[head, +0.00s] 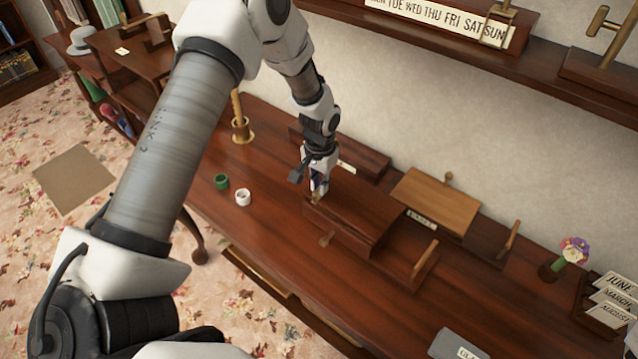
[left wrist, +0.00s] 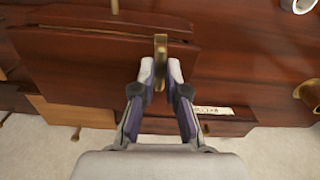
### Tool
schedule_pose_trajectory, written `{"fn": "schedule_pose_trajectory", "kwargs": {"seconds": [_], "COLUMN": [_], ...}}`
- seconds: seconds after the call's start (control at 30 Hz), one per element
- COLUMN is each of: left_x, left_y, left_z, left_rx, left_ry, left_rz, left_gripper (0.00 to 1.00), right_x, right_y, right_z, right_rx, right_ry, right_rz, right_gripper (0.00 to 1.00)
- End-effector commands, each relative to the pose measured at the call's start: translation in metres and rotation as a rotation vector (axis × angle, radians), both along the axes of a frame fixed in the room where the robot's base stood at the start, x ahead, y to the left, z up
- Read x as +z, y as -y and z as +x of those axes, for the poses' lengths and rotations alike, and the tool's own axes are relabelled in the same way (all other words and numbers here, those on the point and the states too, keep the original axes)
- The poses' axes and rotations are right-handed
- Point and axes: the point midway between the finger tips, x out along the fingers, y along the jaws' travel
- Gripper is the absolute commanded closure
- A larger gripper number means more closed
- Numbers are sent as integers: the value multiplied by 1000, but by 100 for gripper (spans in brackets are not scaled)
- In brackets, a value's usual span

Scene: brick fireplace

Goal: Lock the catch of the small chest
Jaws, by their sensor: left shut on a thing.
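A dark wooden chest (head: 362,222) stands on the long wooden desk, and its flat lid looks down. Its top fills the left of the left wrist view (left wrist: 85,65). A small brass catch (left wrist: 160,48) stands at the chest's end, the left end in the head view. My left gripper (head: 317,192) reaches down to that end from above. In the left wrist view its fingertips (left wrist: 160,75) are shut on the brass catch, one on each side. The fingers hide part of the catch, and I cannot tell whether it is locked. My right gripper is not in view.
A lighter wooden lidded box (head: 437,198) stands right of the chest. A dark box (head: 365,160) lies behind. Green (head: 221,181) and white (head: 242,197) rings lie left, near a brass holder (head: 240,128). The desk's front left is mostly clear.

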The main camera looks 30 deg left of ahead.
Motion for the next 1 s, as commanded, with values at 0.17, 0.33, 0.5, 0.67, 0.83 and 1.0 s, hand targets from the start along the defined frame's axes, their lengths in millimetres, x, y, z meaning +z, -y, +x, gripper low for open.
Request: {"fn": "schedule_pose_trajectory", "kwargs": {"seconds": [0.17, 0.33, 0.5, 0.67, 0.83, 1.0], "left_x": [-2, -2, -2, -2, -2, -1], "left_y": [0, 0, 0, 0, 0, 0], "left_z": [-1, -1, -1, -1, -1, 0], "left_rx": [-72, -108, -119, -119, -119, -118], "left_ry": [-2, -2, -2, -1, -1, -1], "left_rz": [-1, -1, 0, 0, 0, 0], "left_gripper": [100, 100, 100, 100, 66, 62], "right_x": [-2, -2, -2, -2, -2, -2], "right_y": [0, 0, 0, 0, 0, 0], "right_z": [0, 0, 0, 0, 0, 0], "right_rx": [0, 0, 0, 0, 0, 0], "right_ry": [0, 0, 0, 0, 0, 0], "right_rz": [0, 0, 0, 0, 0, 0], "right_gripper": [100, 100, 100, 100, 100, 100]}}
